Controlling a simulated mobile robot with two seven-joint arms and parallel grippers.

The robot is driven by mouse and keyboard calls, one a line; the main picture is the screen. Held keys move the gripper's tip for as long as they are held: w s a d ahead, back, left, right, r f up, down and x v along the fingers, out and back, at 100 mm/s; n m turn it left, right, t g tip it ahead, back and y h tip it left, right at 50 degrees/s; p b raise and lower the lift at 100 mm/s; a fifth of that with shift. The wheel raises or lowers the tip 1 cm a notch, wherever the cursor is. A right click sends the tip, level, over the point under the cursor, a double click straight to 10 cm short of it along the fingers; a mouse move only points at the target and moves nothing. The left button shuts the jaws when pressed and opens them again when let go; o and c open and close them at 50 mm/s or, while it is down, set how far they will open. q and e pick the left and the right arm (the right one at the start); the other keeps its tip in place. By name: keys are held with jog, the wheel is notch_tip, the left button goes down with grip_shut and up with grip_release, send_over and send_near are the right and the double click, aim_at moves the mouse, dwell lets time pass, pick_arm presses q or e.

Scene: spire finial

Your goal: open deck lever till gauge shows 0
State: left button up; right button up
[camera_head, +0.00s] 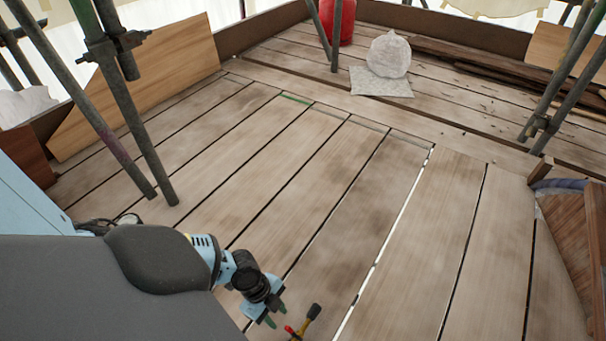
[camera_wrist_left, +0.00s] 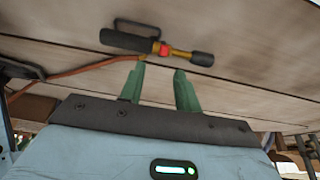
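My left gripper (camera_head: 275,316) is low in the head view, above the deck planks. Its two green fingers are apart and empty in the left wrist view (camera_wrist_left: 159,69). Just beyond the fingertips is a brass-coloured fitting (camera_wrist_left: 180,53) with a black grip at one end, a black knob at the other and a red part between. The fitting also shows at the bottom of the head view (camera_head: 312,314), right of the fingers, apart from them. I cannot tell whether it is the deck lever. No readable gauge shows. My right gripper is out of view.
An orange hose (camera_wrist_left: 75,69) runs left from the fitting. Scaffold poles (camera_head: 110,95) stand at left, others at the right. A white bag (camera_head: 389,55) and a red container (camera_head: 338,20) stand at the back. A curved wooden structure (camera_head: 597,225) is at right. The middle planks are clear.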

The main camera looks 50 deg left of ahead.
aim_at(287, 327)
pick_arm(q)
jog(key=b+x, duration=0.2)
jog(key=x, duration=0.1)
jog(key=b+x, duration=0.1)
jog(key=x, duration=0.3)
jog(key=shift+w+a+f+b, duration=0.1)
jog(key=shift+w+f+b, duration=0.05)
jog(key=shift+w+b, duration=0.15)
jog(key=shift+f+b, duration=0.3)
jog(key=shift+f, duration=0.2)
jog(key=shift+d+f, duration=0.1)
jog(key=shift+d, duration=0.15)
jog(key=shift+c, duration=0.3)
